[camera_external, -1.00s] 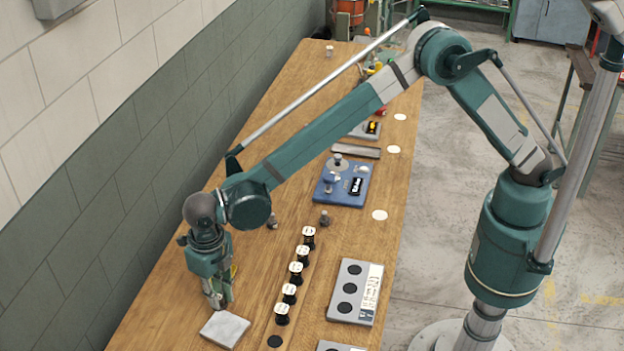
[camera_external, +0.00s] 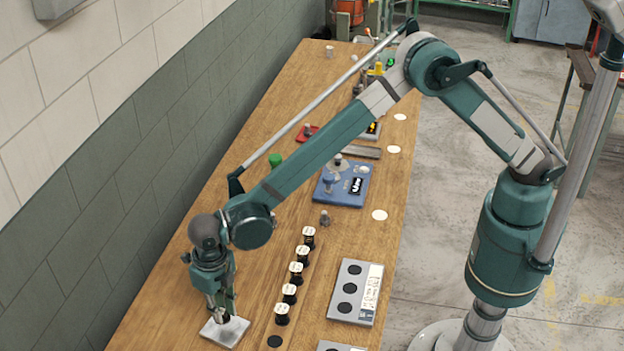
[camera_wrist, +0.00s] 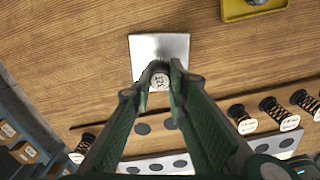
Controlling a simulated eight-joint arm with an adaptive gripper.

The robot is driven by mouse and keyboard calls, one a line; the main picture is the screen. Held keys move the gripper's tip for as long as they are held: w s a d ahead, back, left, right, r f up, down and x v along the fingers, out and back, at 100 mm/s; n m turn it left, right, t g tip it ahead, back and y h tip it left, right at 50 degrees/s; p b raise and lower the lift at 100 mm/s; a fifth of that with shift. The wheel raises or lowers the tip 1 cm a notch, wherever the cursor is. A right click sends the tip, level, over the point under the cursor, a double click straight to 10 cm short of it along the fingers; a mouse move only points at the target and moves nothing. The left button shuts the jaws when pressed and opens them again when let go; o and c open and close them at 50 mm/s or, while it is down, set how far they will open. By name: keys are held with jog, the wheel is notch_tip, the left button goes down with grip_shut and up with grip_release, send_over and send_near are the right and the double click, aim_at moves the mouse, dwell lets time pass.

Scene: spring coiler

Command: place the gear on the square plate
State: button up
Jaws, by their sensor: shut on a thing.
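The square plate (camera_external: 238,330) is pale grey and lies flat near the front of the wooden bench; it also shows in the wrist view (camera_wrist: 145,50). My gripper (camera_wrist: 161,76) is shut on a small dark piece with a pale, marked face (camera_wrist: 160,83). In the outside view my gripper (camera_external: 223,316) is over the plate, low and close to it. The held piece looks like the labelled spools; no gear teeth can be made out, so I cannot tell if it is the gear. Whether it touches the plate is hidden.
Several black spools with pale tops (camera_external: 296,267) stand in a row right of the plate. A black disc (camera_external: 275,341) lies bare at the row's front end. A grey tray with black circles (camera_external: 349,289) is further right. A blue fixture (camera_external: 342,190) stands beyond.

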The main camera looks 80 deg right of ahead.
jog(key=shift+f, duration=1.85)
jog(key=shift+f, duration=0.2)
jog(key=o, duration=1)
jog(key=shift+r, duration=0.15)
notch_tip(320, 180, up, 12)
jog(key=shift+r, duration=0.1)
jog(key=shift+d, duration=0.1)
